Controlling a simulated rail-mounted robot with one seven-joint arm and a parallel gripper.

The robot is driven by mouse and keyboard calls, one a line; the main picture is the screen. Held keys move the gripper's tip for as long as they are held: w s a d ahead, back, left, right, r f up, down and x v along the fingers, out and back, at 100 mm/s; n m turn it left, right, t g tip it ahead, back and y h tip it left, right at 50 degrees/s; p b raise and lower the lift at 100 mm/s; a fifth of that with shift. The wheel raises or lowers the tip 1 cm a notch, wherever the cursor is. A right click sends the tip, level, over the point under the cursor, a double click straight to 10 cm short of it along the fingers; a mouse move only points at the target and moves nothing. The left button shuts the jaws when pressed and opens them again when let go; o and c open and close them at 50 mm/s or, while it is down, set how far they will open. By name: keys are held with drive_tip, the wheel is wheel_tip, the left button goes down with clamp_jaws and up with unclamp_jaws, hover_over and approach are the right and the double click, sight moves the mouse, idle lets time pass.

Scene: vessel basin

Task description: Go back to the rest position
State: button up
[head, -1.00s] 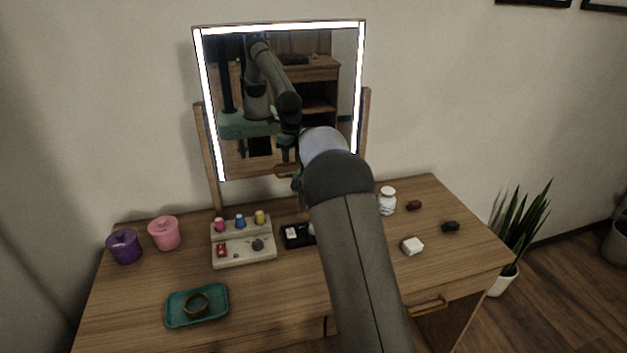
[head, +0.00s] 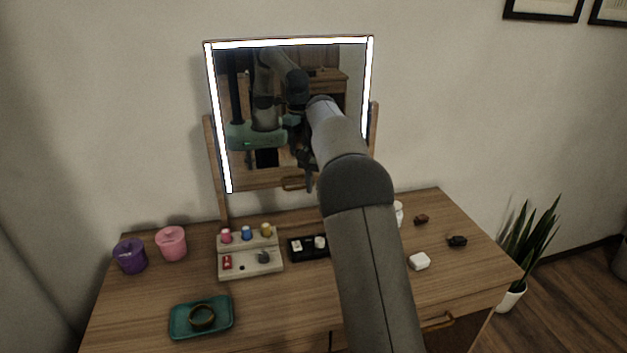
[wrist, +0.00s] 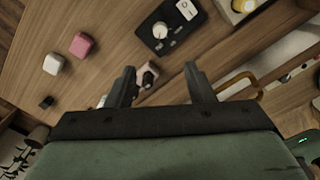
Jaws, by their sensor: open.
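My arm reaches from the bottom of the head view up to the front of the lit mirror (head: 262,150). A small pale and dark item shows beyond the gap and looks apart from the fingers.
A plant (head: 527,245) stands at right.

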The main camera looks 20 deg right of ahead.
drive_tip(key=s+a+r+n+p, duration=0.1)
drive_tip(key=s+a+r+n, duration=0.1)
drive_tip(key=s, duration=0.6)
drive_tip(key=s+a+r+n, duration=0.1)
drive_tip(key=s+a+r, duration=0.1)
drive_tip(key=s, duration=0.6)
drive_tip(key=s+a+f+n, duration=0.1)
drive_tip(key=s+f, duration=0.1)
drive_tip(key=s, duration=0.6)
drive_tip(key=s+a+f+n, duration=0.1)
drive_tip(key=s+f+n, duration=0.1)
drive_tip(key=s, duration=0.7)
drive_tip(key=s+a+f+n+p, duration=0.1)
drive_tip(key=s+a+f+n, duration=0.1)
drive_tip(key=s, duration=0.6)
drive_tip(key=shift+s+f, duration=0.3)
drive_tip(key=shift+s, duration=0.05)
